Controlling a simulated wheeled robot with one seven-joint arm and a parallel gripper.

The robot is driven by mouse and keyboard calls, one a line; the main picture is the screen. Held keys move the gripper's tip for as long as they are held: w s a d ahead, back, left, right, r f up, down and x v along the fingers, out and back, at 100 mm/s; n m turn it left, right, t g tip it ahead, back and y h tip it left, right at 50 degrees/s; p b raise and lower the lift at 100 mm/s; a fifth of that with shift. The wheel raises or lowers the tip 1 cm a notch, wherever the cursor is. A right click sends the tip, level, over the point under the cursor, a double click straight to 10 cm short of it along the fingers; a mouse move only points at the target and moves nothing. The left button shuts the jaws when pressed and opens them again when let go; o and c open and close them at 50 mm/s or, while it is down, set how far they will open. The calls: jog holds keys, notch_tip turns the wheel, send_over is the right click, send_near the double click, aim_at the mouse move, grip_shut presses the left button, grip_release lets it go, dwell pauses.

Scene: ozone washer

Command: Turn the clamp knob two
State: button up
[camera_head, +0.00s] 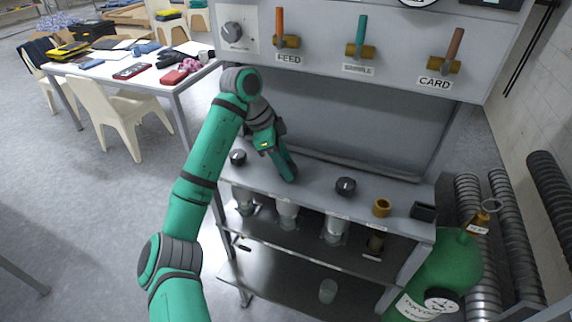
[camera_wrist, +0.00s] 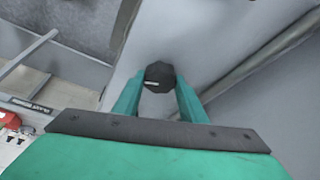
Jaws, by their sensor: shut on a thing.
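A dark round clamp knob (camera_wrist: 159,76) with a pale mark on its face shows in the wrist view, between the two teal fingers of my gripper (camera_wrist: 157,92). The fingers are shut on its sides. In the head view my gripper (camera_head: 289,176) points down at the shelf top, between a black knob (camera_head: 237,157) on the left and another black knob (camera_head: 345,186) on the right. The held knob is hidden behind the fingers there.
The grey shelf top (camera_head: 318,185) also carries a brass fitting (camera_head: 381,207) and a black block (camera_head: 423,211). Above is a panel with FEED (camera_head: 281,41), SAMPLE (camera_head: 361,50) and CARD (camera_head: 445,64) valves. A green tank (camera_head: 440,265) stands at the right.

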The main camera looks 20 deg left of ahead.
jog(key=shift+w+m+g, duration=0.15)
jog(key=shift+m+g, duration=0.75)
jog(key=shift+m, duration=1.3)
jog(key=o, duration=1.1)
jog(key=shift+c, duration=0.2)
jog(key=a+r, duration=0.2)
jog(key=r, duration=0.1)
jog(key=shift+a, duration=0.1)
jog(key=a, duration=1.1)
jog(key=shift+w+f, duration=0.1)
jog(key=shift+w, duration=0.25)
